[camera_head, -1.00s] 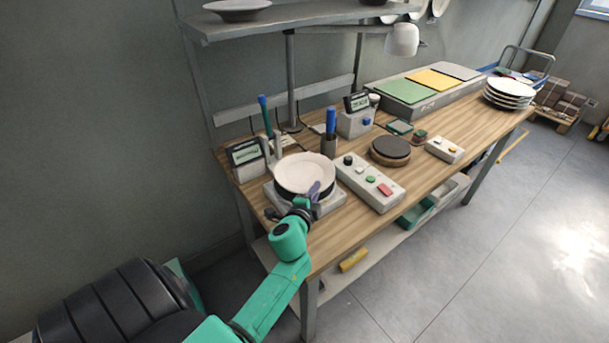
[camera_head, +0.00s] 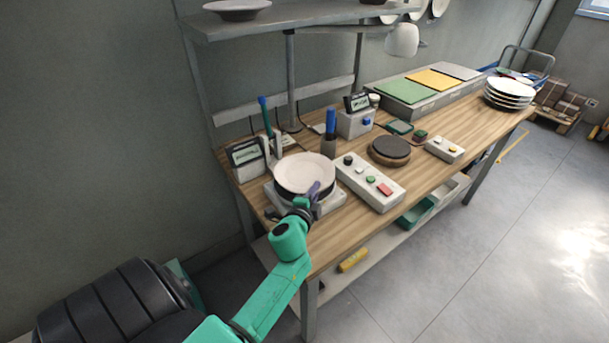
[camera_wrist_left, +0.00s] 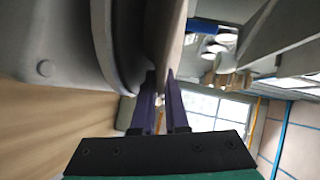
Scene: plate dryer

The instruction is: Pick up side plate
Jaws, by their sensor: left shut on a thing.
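The side plate (camera_head: 304,172) is a pale round plate on a dark round pad of a grey device (camera_head: 332,205) at the near left of the workbench. My left gripper (camera_head: 313,190) reaches in from below and is shut on the plate's near rim. In the left wrist view the two purple fingers (camera_wrist_left: 163,88) stand on either side of the plate's thin edge (camera_wrist_left: 171,45). Whether the plate is lifted off the pad cannot be told. My right gripper is not in view.
A grey button box (camera_head: 370,183) stands just right of the plate. A small display (camera_head: 246,158) and a blue-handled tool in a holder (camera_head: 330,138) are close behind. A stack of plates (camera_head: 510,92) sits at the bench's far right end. A shelf (camera_head: 300,20) hangs above.

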